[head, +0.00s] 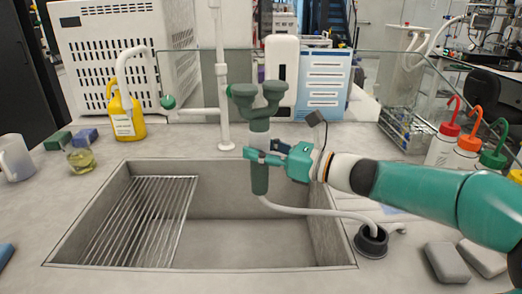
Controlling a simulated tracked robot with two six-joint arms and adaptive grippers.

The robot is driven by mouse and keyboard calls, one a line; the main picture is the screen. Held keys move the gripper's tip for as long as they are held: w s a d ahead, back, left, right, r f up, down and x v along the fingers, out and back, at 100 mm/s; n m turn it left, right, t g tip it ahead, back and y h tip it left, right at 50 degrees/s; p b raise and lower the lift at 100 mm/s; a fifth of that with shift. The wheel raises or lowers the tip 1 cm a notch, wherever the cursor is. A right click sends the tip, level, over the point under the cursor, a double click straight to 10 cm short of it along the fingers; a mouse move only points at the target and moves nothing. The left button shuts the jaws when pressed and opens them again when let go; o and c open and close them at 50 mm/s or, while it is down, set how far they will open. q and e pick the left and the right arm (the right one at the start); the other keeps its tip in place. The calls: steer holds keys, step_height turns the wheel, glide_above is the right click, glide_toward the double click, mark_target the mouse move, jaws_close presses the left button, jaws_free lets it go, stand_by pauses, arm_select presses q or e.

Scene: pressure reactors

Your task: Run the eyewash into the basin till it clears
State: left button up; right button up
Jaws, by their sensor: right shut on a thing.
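The eyewash (259,101) is a green hand-held unit with two round heads on top and a straight handle. My right gripper (262,157) is shut around its handle and holds it upright over the back part of the basin. A white hose (315,211) runs from the handle's lower end to a dark round holder (371,240) on the counter at the right. The grey sunken basin (335,232) has a wire rack (145,215) in its left part. I see no water coming from the heads. My left gripper is not in view.
A white tap post (224,110) stands behind the basin. A yellow jug (125,112), a small flask (80,158) and sponges (57,140) stand at the left. Wash bottles (466,150) and grey blocks (447,262) sit at the right. A glass panel (190,75) runs behind.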

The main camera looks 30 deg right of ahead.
mark_target(267, 183)
steer(key=shift+f+b, duration=3.4)
steer(key=shift+f, duration=0.7)
steer(key=o, duration=0.4)
jaws_close()
stand_by(1.9)
steer(key=shift+c, duration=0.6)
jaws_free()
steer(key=shift+s, duration=0.1)
steer(key=shift+c, duration=1.1)
